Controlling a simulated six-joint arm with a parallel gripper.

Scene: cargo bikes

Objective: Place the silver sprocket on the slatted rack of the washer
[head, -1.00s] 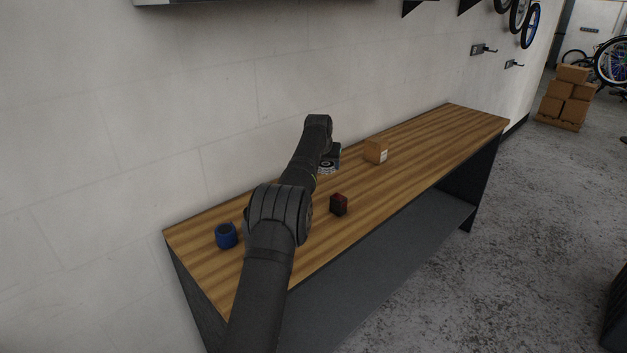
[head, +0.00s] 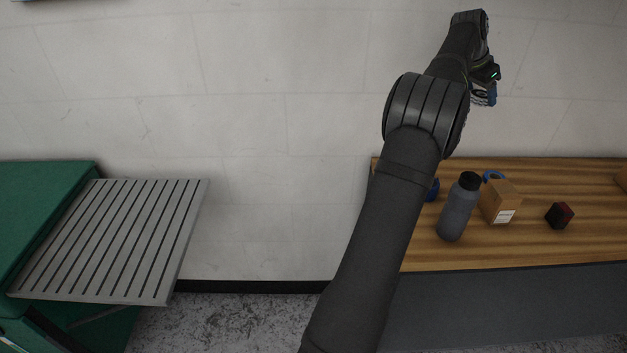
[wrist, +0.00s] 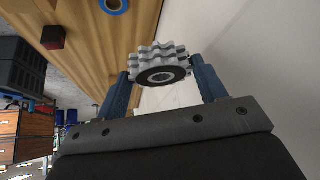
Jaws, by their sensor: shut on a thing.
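The silver sprocket (wrist: 157,66) is toothed with a dark ring round its hub. In the wrist view my gripper (wrist: 160,78) is shut on it, one blue finger at each side. In the head view my gripper (head: 484,94) is at upper right, raised above the bench and in front of the wall; the sprocket is hard to make out there. The slatted rack (head: 115,240) is at the left of the head view, grey and bare, projecting from the green washer (head: 45,205). My gripper is far to the right of the rack.
The wooden bench (head: 480,256) carries a grey bottle (head: 458,207), a cardboard box (head: 500,203), a dark red block (head: 559,215) and blue rings, one partly behind my arm (head: 433,190). Open floor and bare wall lie between bench and washer.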

